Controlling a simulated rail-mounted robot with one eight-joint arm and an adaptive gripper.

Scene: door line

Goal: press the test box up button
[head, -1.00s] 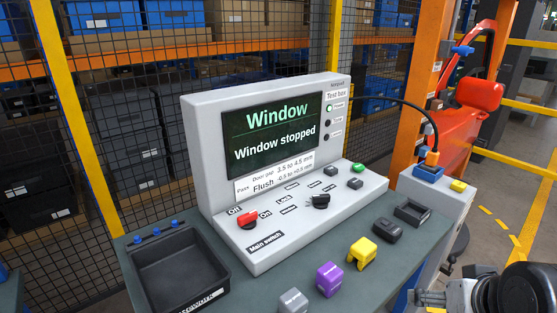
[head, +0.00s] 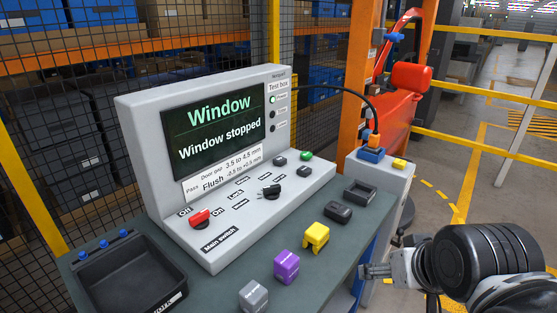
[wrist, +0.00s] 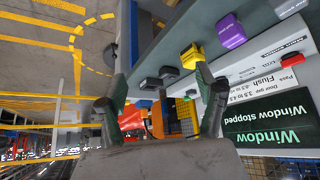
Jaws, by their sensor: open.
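The grey test box (head: 150,120) stands on the bench in the head view. Its screen (head: 218,125) reads "Window" and "Window stopped". On its sloped panel are a green button (head: 306,155), a dark button (head: 280,160) and another dark button (head: 302,171). Their labels are too small to read, so I cannot tell which is up. A black knob (head: 270,191) and a red main switch (head: 200,218) sit further left. My gripper (head: 374,272) is open and empty at the lower right, apart from the box. The wrist view shows its spread fingers (wrist: 160,76) and the box upside down.
A black bin (head: 130,270) is at left. A cabled post (head: 385,180) stands right of the box.

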